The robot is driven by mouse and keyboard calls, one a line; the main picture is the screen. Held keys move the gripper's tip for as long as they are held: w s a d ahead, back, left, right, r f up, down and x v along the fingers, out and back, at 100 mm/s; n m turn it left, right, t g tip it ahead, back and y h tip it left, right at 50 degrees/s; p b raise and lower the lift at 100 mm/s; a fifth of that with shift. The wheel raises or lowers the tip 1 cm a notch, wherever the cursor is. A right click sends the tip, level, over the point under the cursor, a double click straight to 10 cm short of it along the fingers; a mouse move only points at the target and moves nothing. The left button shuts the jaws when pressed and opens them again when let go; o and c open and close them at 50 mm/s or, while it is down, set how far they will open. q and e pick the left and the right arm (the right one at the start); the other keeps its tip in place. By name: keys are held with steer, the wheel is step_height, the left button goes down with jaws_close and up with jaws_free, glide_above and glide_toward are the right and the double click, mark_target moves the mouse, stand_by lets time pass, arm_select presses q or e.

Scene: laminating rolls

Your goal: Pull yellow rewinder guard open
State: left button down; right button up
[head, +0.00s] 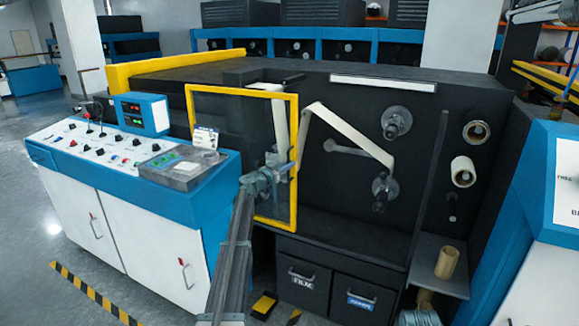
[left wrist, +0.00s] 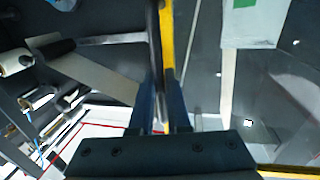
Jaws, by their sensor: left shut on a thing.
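The yellow rewinder guard (head: 241,92) is a yellow frame with a clear panel on the front of the dark laminating machine. It stands at an angle to the machine's face, and rollers show to its right. My left gripper (head: 284,172) is at the guard's right upright, shut on it. In the left wrist view the yellow upright (left wrist: 167,50) runs between the two dark fingers (left wrist: 163,110). The fingers hide part of the bar. My right gripper is in neither view.
A blue and white control console (head: 110,165) stands left of the guard. A blue and white cabinet (head: 550,200) stands far right.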

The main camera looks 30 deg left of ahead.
arm_select(q)
steer(key=c, duration=0.9)
jaws_free()
steer(key=s+a, duration=0.1)
steer(key=s, duration=0.8)
steer(key=s+a, duration=0.1)
steer(key=s, duration=0.3)
steer(key=shift+s+a, duration=0.2)
steer(key=shift+a, duration=0.15)
